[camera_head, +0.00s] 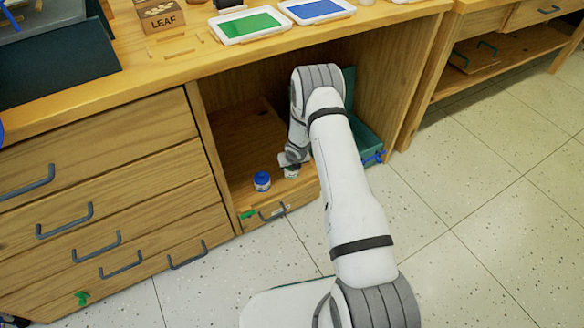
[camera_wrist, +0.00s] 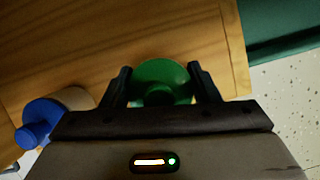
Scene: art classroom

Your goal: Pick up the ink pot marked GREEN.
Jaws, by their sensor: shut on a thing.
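The green ink pot (camera_wrist: 162,80) shows in the wrist view between the two fingers of my gripper (camera_wrist: 163,88). The fingers touch its sides, one on the left and one on the right. Its lower part and any label are hidden. In the head view my gripper (camera_head: 291,160) is inside the open bay of the wooden desk, low over the wooden shelf. The held pot (camera_head: 291,171) shows there only in part below the gripper.
A blue-capped pot (camera_head: 262,181) stands just left of my gripper; it also shows in the wrist view (camera_wrist: 42,118). A teal box (camera_head: 368,145) is at the bay's right. Drawers (camera_head: 100,180) are to the left. Ink pads (camera_head: 248,25) lie on the desktop above.

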